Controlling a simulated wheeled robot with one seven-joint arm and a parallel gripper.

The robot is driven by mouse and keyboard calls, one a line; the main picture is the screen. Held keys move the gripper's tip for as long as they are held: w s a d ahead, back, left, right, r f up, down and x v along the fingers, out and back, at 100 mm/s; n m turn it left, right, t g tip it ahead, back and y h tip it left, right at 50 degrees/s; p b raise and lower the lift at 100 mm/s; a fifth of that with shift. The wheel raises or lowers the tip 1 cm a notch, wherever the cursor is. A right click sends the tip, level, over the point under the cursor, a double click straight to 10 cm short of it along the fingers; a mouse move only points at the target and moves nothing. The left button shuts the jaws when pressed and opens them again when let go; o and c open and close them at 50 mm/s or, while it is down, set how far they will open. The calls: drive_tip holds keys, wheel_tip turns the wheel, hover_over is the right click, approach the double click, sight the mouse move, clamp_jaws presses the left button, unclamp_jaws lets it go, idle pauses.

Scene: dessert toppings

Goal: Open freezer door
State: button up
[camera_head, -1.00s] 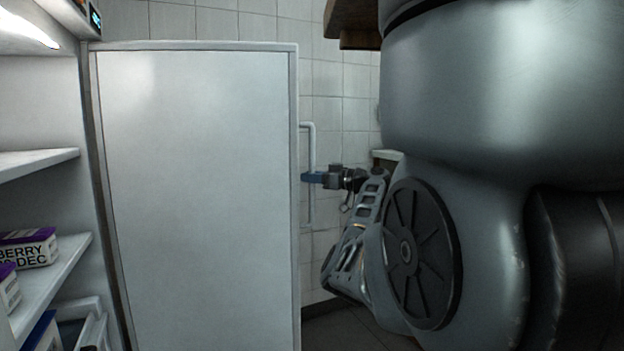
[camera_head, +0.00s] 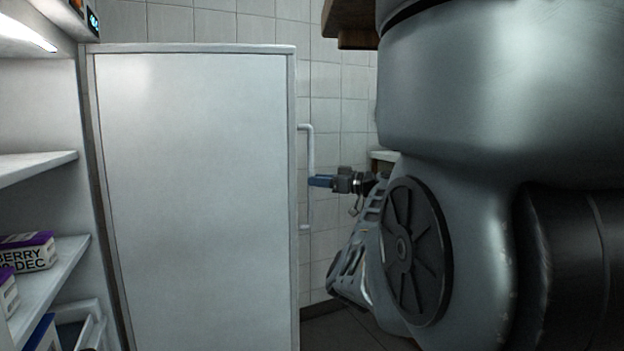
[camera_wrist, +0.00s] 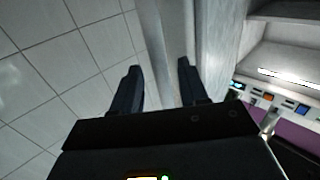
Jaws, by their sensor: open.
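The freezer door (camera_head: 200,190) is swung wide open, its inner face toward the head camera. Its handle (camera_head: 311,150) is a pale vertical bar on the far side of the door's right edge. My gripper (camera_head: 314,181) is at the handle's middle height, with its blue fingertips at or just right of the bar. In the wrist view my gripper (camera_wrist: 159,67) has its two dark fingers apart, with pale surfaces of the door area between and beyond them. I cannot tell whether a finger touches the handle.
The freezer interior is at left, with a shelf (camera_head: 35,168) and labelled purple-and-white boxes (camera_head: 27,252) on a lower one. A tiled wall (camera_head: 335,110) stands behind the door. A wooden cabinet (camera_head: 350,20) hangs at the top. My arm fills the right side.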

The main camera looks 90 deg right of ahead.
drive_tip(key=shift+p+v, duration=0.35)
drive_tip(key=shift+v, duration=1.95)
drive_tip(key=shift+c, duration=0.2)
